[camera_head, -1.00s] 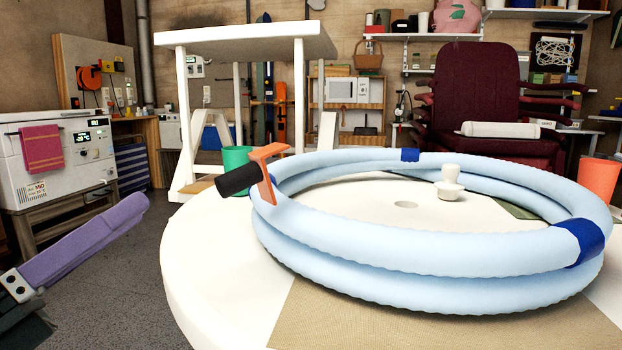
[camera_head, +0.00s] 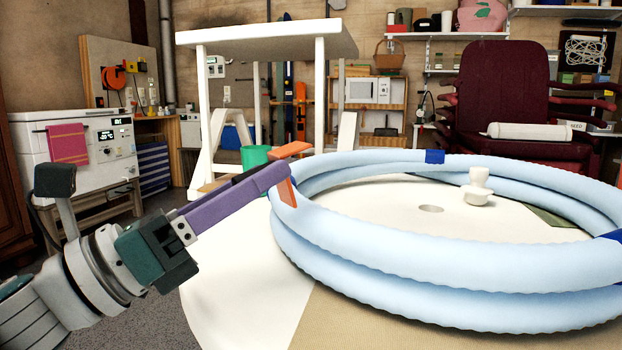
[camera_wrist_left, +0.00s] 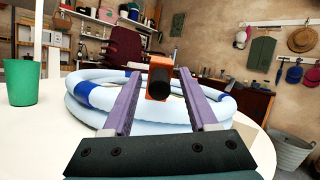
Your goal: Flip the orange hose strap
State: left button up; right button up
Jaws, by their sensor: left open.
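The orange hose strap (camera_head: 287,191) sits on the left side of the coiled light-blue hose (camera_head: 400,235), with its orange top bar sticking up to the left. Its dark cylindrical end, mostly hidden in the head view, points at the camera in the left wrist view (camera_wrist_left: 160,81). My left gripper (camera_head: 280,172), with purple fingers, reaches in from the left at the strap. In the left wrist view, the two fingers are apart, one on each side of the dark end. I cannot tell whether they touch it. My right gripper is not in view.
The hose lies on a round white table (camera_head: 215,310). A white knobbed piece (camera_head: 476,188) stands inside the coil. Blue bands (camera_head: 435,157) wrap the hose elsewhere. A green cup (camera_wrist_left: 21,83) stands to the left in the left wrist view.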

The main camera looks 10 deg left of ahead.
pick_arm(q)
grip_shut()
dwell(0.5)
dwell(0.9)
